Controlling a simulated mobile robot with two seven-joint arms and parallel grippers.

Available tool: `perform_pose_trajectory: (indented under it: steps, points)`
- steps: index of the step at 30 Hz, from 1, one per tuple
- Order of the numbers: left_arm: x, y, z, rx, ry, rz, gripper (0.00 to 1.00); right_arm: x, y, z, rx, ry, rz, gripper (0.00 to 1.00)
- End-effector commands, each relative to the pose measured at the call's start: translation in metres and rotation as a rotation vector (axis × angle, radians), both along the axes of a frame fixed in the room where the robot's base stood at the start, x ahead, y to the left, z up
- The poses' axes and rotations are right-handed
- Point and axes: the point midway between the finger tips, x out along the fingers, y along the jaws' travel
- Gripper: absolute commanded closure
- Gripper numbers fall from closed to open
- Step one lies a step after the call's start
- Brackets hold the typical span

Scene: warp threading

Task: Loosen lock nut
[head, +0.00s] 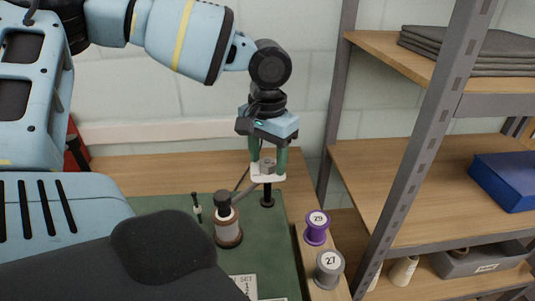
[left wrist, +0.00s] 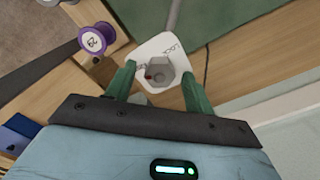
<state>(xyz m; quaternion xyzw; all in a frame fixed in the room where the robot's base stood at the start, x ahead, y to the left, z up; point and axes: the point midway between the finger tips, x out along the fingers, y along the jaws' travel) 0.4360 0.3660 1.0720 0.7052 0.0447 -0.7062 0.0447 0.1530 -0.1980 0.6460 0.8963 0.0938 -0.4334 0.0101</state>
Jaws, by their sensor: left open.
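The lock nut, a grey hexagonal nut (left wrist: 160,74), sits on a white plate with dark lettering (left wrist: 158,48) in the left wrist view. A small red mark shows on the nut's left side. In the head view the nut (head: 267,164) and plate (head: 267,177) stand on top of a black post (head: 267,195). My left gripper (head: 268,160) points down from above, with its green fingers open on either side of the nut. In the left wrist view its fingers (left wrist: 158,76) show gaps to the nut. My right gripper is not in view.
A spool with a black top (head: 228,228) stands on the green mat (head: 175,212). A purple spool marked 29 (head: 317,228) and a grey spool marked 27 (head: 328,268) stand at the right edge. A metal shelf (head: 425,140) with wooden boards rises at the right.

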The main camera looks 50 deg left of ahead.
Motion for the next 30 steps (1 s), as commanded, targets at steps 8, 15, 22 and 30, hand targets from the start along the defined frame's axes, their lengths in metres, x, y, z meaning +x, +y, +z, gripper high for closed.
perform_pose_trajectory:
  steps: [8,15,22,30]
  points:
    - [0.001,0.0,0.037,0.001,-0.006,0.001,0.47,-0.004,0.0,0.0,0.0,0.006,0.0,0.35]
    - [0.001,0.0,0.069,0.0,-0.003,0.001,0.47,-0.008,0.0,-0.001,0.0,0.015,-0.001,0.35]
    - [0.0,0.0,0.077,0.0,-0.001,0.0,0.47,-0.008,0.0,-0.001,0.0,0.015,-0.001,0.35]
    - [0.0,0.0,0.077,0.0,-0.001,0.0,0.47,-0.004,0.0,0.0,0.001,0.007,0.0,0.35]
